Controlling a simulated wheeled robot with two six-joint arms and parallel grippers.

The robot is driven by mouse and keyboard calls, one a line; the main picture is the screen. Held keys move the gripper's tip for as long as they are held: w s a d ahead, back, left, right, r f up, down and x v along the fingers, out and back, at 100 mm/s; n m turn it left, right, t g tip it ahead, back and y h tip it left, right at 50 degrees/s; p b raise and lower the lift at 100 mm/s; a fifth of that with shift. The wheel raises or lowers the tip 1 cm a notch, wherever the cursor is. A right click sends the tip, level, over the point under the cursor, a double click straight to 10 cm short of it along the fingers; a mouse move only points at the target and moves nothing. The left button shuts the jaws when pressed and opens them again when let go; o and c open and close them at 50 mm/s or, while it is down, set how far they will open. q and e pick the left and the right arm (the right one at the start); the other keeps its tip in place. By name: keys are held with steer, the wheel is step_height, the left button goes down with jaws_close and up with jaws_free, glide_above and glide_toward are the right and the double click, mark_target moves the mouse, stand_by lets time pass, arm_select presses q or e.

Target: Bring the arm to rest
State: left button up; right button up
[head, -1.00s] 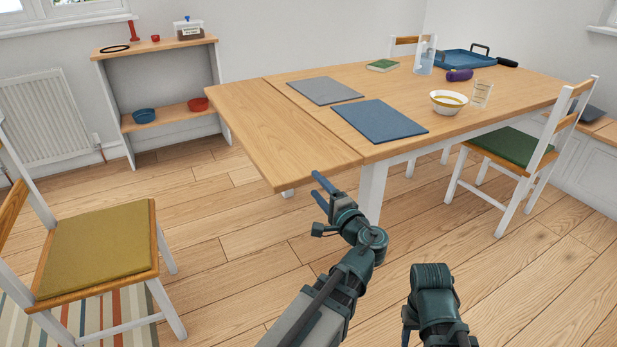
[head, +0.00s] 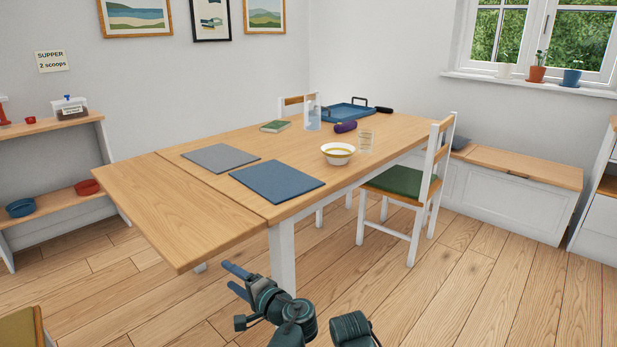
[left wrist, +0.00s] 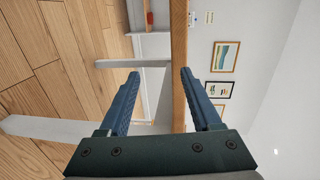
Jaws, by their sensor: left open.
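My left gripper (head: 236,279) is at the lower middle of the head view, in front of the near end of the wooden table (head: 190,222) and below the level of its top. Its two blue fingers are apart. In the left wrist view the fingers (left wrist: 158,90) stand wide apart with nothing between them, and the table edge (left wrist: 179,60) shows sideways beyond. Part of my other arm (head: 352,330) shows at the bottom edge of the head view, but its gripper is out of view.
The table holds a blue mat (head: 277,182), a grey mat (head: 220,158), a bowl (head: 338,153) and a glass (head: 365,140). A chair (head: 405,195) stands at its right side. A shelf unit (head: 50,130) is at left. Floor (head: 470,290) at the right front is clear.

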arm_select(q)
steer(key=s+d+f+n+g+h, duration=0.1)
steer(key=s+d+f+g+h, duration=0.2)
steer(key=f, duration=0.4)
steer(key=s+d+f+n+g+h, duration=0.2)
steer(key=s+d+f+g+h, duration=0.15)
steer(key=f, duration=0.35)
steer(key=s+d+f+g+h, duration=0.4)
steer(key=s+d+f+h, duration=0.15)
steer(key=s+d, duration=0.45)
step_height(320, 180, up, 37)
steer(key=w+p, duration=0.1)
steer(key=p, duration=3.5)
steer(key=shift+w+d+f, duration=0.15)
steer(key=shift+w+d, duration=0.1)
steer(key=shift+d, duration=0.2)
